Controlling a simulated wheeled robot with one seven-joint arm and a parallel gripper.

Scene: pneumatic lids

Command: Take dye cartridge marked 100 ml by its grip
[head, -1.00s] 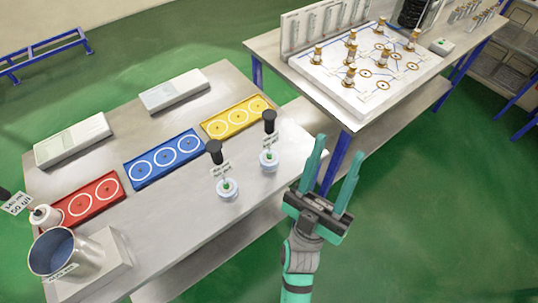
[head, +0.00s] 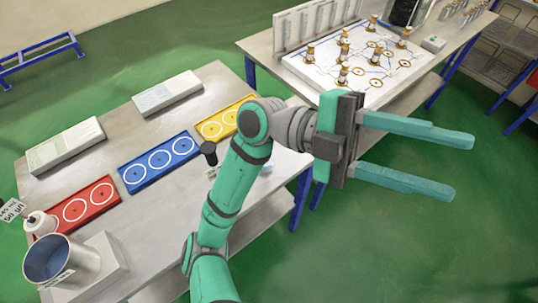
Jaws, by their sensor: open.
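Two dye cartridges with black grips stand on the near table, mostly behind my arm. No 100 ml mark can be read. My gripper (head: 461,167) is open and empty, its fingers pointing right over the green floor, away from the cartridges.
Red (head: 75,209), blue (head: 160,161) and yellow (head: 214,125) trays with white rings lie on the table. A metal pot (head: 62,262) and a white labelled bottle (head: 38,223) stand at the left. A second table (head: 268,42) holds a white board with brass fittings.

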